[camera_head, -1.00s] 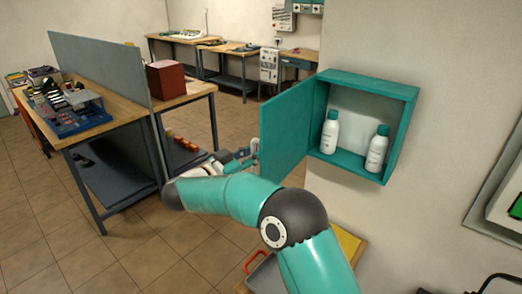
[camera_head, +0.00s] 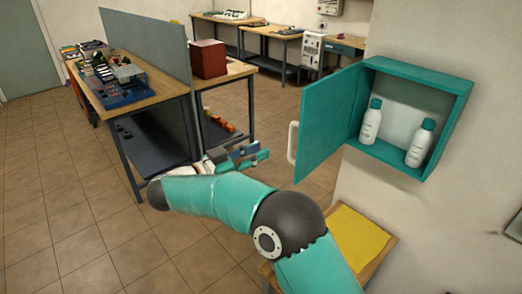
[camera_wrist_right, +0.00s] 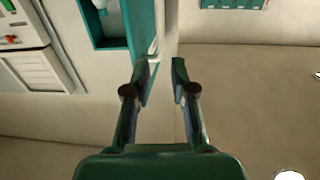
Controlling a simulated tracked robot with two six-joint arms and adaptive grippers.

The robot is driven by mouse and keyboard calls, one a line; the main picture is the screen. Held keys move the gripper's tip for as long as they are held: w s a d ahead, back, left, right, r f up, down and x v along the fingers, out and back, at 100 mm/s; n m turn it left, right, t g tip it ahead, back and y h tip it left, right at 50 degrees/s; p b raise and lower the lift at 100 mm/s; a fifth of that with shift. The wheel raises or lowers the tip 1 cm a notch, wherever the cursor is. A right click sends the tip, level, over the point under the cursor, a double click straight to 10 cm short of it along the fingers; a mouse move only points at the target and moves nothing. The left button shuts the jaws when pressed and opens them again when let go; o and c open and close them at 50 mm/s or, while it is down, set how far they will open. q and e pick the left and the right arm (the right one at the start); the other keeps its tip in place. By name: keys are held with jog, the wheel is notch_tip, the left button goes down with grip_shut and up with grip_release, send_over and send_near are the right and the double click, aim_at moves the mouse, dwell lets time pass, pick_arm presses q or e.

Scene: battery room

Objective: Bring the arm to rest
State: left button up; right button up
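My right arm reaches in from the bottom of the head view. Its gripper (camera_head: 240,158) is left of the open teal cabinet door (camera_head: 328,125) and its white handle (camera_head: 293,142), with a gap to the handle. In the right wrist view the gripper (camera_wrist_right: 161,76) has its two fingers apart, with nothing held between them. The wall cabinet (camera_head: 462,92) is open and holds two white bottles with teal caps, a left one (camera_head: 371,124) and a right one (camera_head: 419,145), both upright. My left gripper is not in view.
A small table with a yellow top (camera_head: 355,235) stands below the cabinet, close to my right arm. A workbench (camera_head: 150,92) with a grey divider (camera_head: 150,52) stands at the left, with a dark red box (camera_head: 208,58) behind it. Tiled floor (camera_head: 65,200) lies open at the left.

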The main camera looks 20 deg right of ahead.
jog(key=shift+f, duration=0.1)
jog(key=w+d+f+n+t+y, duration=0.2)
jog(key=w+f+n+t+y, duration=0.25)
jog(key=w+f+t, duration=0.4)
jog(key=s+a+f+n+y, duration=0.1)
jog(key=f+n+y, duration=0.15)
jog(key=f, duration=0.45)
jog(key=s+a+f+n+y+b, duration=0.1)
jog(key=f+n+y, duration=0.15)
jog(key=f, duration=0.35)
jog(key=s+a+f+n+y, duration=0.1)
jog(key=s+f+y, duration=0.15)
jog(key=f, duration=0.45)
jog(key=s+a+f+n+g+y, duration=0.1)
jog(key=s+a+f+g+y, duration=0.15)
jog(key=s+f, duration=0.4)
jog(key=s+a+f+n+g+y, duration=0.1)
jog(key=s+f+g+y, duration=0.25)
jog(key=s+f, duration=0.3)
jog(key=s+a+f+g+y, duration=0.1)
jog(key=s+a+f+g, duration=0.1)
jog(key=s, duration=0.8)
jog(key=s+a+f+g+y, duration=0.1)
jog(key=s+g, duration=0.3)
jog(key=s, duration=0.6)
jog(key=shift+s+a+f+y+b, duration=0.15)
jog(key=shift+a+f+y+b, duration=0.2)
jog(key=shift+f+y, duration=0.4)
